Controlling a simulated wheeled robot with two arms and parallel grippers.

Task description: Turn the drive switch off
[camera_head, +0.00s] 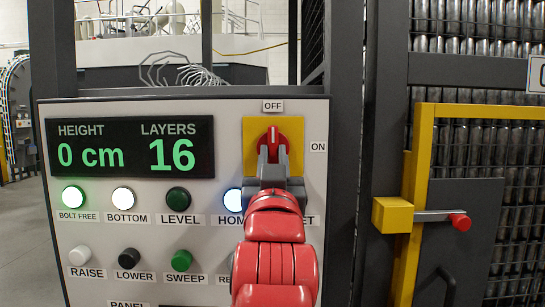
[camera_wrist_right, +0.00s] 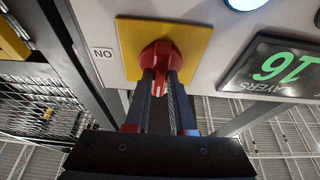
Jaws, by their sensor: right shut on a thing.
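The drive switch (camera_head: 273,136) is a red rotary knob on a yellow plate (camera_head: 253,128) at the upper right of the control panel. An OFF label (camera_head: 273,106) is above it and an ON label (camera_head: 318,146) is to its right. The knob's grip stands about upright, in line with OFF. My right gripper (camera_head: 272,160) comes from below and is shut on the knob. The right wrist view shows the red knob (camera_wrist_right: 160,53) between its two fingers (camera_wrist_right: 160,82). My left gripper is not in view.
The panel display (camera_head: 130,147) reads height 0 cm and layers 16. Several round buttons, including BOTTOM (camera_head: 123,198) and SWEEP (camera_head: 181,261), are left of my arm. A yellow-framed gate (camera_head: 423,160) with a red-tipped latch (camera_head: 460,221) is at the right.

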